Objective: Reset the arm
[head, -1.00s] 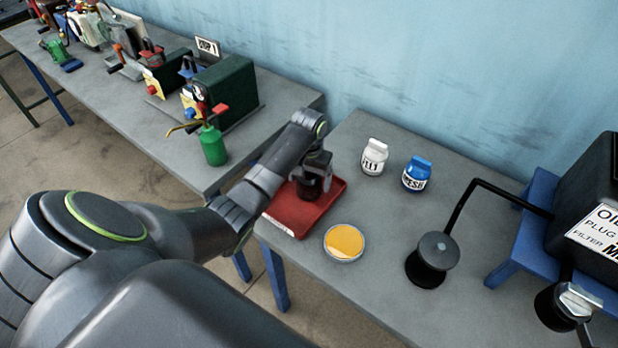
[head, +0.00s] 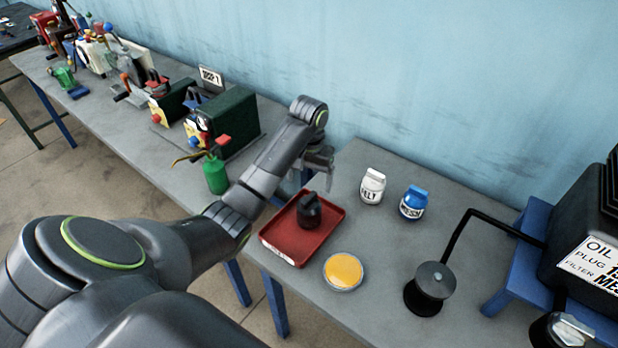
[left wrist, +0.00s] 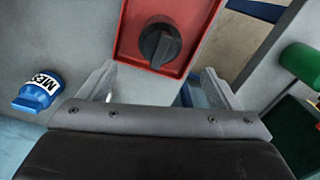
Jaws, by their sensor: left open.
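My left gripper (head: 318,165) is in the air behind the red tray (head: 279,247), near the tables' back edges. In the left wrist view its two fingers (left wrist: 160,88) are apart with nothing between them. A black knobbed cap (head: 309,211) sits in the red tray, apart from the gripper. In the left wrist view the cap (left wrist: 160,45) lies beyond the fingertips in the tray (left wrist: 128,35). My right gripper does not show.
A yellow-filled dish (head: 343,271), a black spool-like part (head: 432,287) and a black oil unit (head: 585,250) share the table. A green oil can (head: 216,175) stands on the left table.

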